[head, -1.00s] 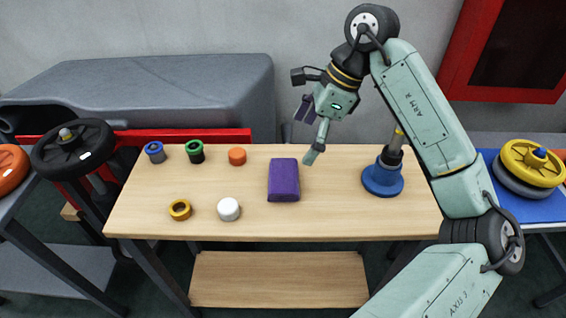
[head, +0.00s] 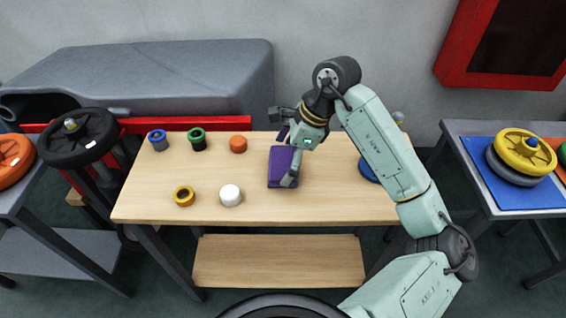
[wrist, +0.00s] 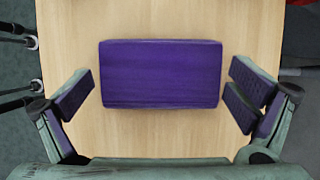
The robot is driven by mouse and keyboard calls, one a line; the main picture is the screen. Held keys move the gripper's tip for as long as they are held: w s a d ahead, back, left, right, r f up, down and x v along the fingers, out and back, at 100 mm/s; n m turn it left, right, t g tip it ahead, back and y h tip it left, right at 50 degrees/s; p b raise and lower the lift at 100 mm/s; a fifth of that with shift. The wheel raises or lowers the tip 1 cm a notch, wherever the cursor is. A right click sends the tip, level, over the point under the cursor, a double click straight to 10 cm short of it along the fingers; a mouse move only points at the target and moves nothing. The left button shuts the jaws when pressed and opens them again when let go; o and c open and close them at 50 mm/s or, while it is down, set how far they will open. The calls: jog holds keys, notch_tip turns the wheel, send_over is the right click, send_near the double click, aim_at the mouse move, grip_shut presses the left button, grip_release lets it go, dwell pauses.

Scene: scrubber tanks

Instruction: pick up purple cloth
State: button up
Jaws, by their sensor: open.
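The purple cloth (head: 279,166) is a folded, flat block lying on the wooden table. In the wrist view the cloth (wrist: 160,74) lies crosswise near the middle of the picture. My gripper (wrist: 158,103) is open, with its purple-padded fingers spread wide beyond the cloth's left and right ends, apart from it. In the head view my gripper (head: 287,160) is over the cloth, and one finger hides part of its right side. Its exact height above the cloth cannot be told.
A blue-based stand (head: 368,171) is partly behind my arm.

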aim_at(285, 162)
jog(key=shift+c, duration=0.4)
jog(key=c, duration=0.7)
jog(key=shift+r, duration=0.15)
notch_tip(285, 162, up, 18)
jog(key=b, duration=0.3)
jog(key=o, duration=0.4)
jog(key=c, duration=0.4)
jog(key=shift+o, duration=0.2)
